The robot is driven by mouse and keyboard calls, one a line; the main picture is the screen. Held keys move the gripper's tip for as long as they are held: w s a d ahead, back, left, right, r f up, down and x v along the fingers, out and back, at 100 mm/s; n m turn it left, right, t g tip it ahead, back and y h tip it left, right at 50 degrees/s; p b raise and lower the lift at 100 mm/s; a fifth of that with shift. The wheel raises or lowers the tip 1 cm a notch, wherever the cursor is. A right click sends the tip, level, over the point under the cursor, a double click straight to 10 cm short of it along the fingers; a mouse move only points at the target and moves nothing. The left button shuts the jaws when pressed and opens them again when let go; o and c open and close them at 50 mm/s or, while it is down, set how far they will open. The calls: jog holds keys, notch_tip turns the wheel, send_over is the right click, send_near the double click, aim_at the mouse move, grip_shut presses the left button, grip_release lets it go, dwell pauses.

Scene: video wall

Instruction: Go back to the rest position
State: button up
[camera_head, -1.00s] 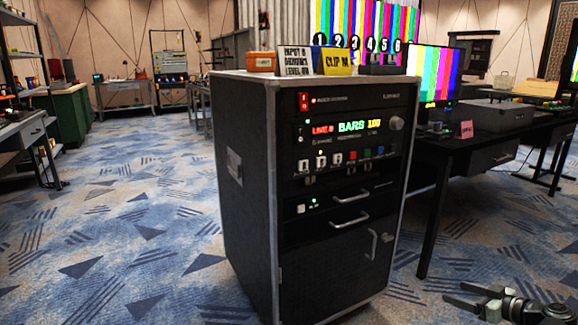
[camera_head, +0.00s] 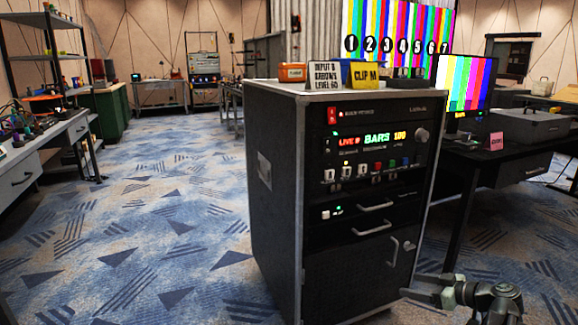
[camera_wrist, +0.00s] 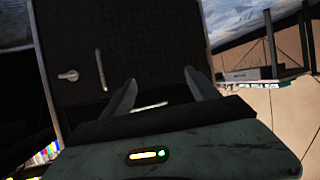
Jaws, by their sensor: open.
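My gripper (camera_head: 412,286) shows at the lower right of the head view, in front of the lower right edge of the black equipment cabinet (camera_head: 278,215). In the wrist view my gripper (camera_wrist: 160,90) has its two fingers spread apart with nothing between them. The cabinet front (camera_wrist: 130,45) fills the upper middle of that view, seen upside down, with its door handle (camera_wrist: 101,70) beyond the fingers. I cannot tell how far the fingers are from the cabinet.
A black desk (camera_head: 495,160) with a colour-bar monitor (camera_head: 465,85) stands right of the cabinet. An orange box (camera_head: 292,71), an input sign (camera_head: 324,74) and a yellow clip sign (camera_head: 364,75) stand on the cabinet. Patterned carpet (camera_head: 150,225) is free at left.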

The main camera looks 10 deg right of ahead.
jog(key=w+a+r+n+g+y+p, duration=0.2)
jog(key=w+a+n+g+p, duration=0.15)
jog(key=a, duration=0.95)
jog(key=s+a+f+g+h+p, duration=0.1)
jog(key=a+g+h+p, duration=0.1)
jog(key=a, duration=0.7)
jog(key=s+a+f+m+g+h+p, duration=0.1)
jog(key=s+a+g+p, duration=0.15)
jog(key=a, duration=0.55)
jog(key=s+a+f+g+h+p, duration=0.1)
jog(key=a+g+h+p, duration=0.1)
jog(key=a, duration=0.7)
jog(key=s+d+f+m+g+h, duration=0.1)
jog(key=s+d+f+m+h, duration=0.2)
jog(key=d+m, duration=0.55)
notch_tip(320, 180, up, 39)
jog(key=h+p, duration=0.1)
jog(key=p, duration=3.7)
jog(key=shift+w+a+m, duration=0.25)
jog(key=shift+a+m, duration=0.05)
jog(key=shift+a, duration=0.1)
